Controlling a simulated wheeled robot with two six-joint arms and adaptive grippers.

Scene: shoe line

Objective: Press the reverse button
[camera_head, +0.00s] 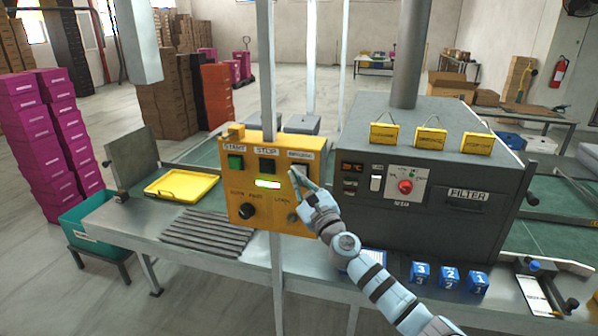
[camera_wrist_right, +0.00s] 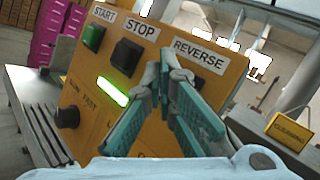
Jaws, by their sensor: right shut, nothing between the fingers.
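The yellow control box (camera_head: 262,215) stands in the middle of the head view. It has a green START button (camera_head: 235,162), a black STOP button (camera_head: 267,166) and a lit green display (camera_head: 267,184). The REVERSE label (camera_wrist_right: 200,54) shows in the wrist view at the box's upper right. My left gripper is not in view.
A dark grey machine (camera_head: 430,165) with a red knob (camera_head: 405,187) stands right of the box. A yellow tray (camera_head: 182,186) and dark bars (camera_head: 207,232) lie to the left. Blue numbered blocks (camera_head: 449,276) sit at the bench front.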

